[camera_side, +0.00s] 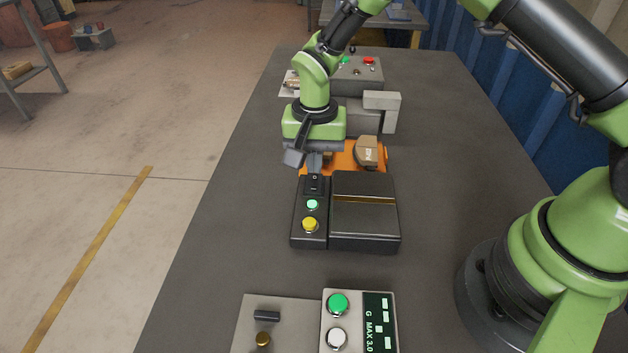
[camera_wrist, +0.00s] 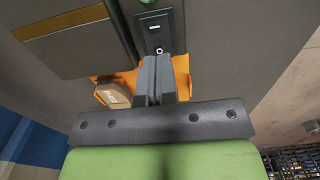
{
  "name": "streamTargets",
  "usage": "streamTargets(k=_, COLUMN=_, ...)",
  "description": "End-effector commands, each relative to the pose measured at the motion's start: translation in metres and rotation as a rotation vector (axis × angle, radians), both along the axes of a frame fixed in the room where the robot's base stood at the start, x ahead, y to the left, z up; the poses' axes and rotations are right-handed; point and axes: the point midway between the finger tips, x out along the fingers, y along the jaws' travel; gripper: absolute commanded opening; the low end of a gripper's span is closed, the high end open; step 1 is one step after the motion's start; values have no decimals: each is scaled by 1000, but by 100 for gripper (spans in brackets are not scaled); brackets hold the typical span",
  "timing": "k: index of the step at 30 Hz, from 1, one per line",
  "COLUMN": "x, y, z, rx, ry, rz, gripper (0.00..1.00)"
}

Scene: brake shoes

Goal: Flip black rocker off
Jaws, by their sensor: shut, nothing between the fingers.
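The black rocker switch (camera_side: 314,183) sits at the far end of the control strip on a dark box (camera_side: 365,228), above a green button (camera_side: 312,204) and a yellow button (camera_side: 310,224). In the wrist view the rocker (camera_wrist: 154,33) shows just beyond my fingertips, with a small white ring mark at its near end. My gripper (camera_side: 315,170) is shut and empty, its fingers pointing down at the rocker's far end. In the wrist view the shut fingertips (camera_wrist: 157,60) are right by that end. I cannot tell whether they touch it.
An orange fixture (camera_side: 345,152) with a brown brake shoe (camera_side: 367,152) lies just behind the box. Grey blocks (camera_side: 383,103) and a panel with red and green buttons (camera_side: 358,68) stand farther back. Another button panel (camera_side: 358,325) is at the front. The table left of the box is clear.

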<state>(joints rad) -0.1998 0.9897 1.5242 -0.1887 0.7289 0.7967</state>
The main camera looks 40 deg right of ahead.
Motion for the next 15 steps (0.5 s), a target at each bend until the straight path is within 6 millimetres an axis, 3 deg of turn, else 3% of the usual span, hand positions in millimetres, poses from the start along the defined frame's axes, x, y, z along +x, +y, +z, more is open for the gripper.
streamTargets(k=15, x=0, y=0, z=-8, rx=0, ry=0, rz=0, gripper=0)
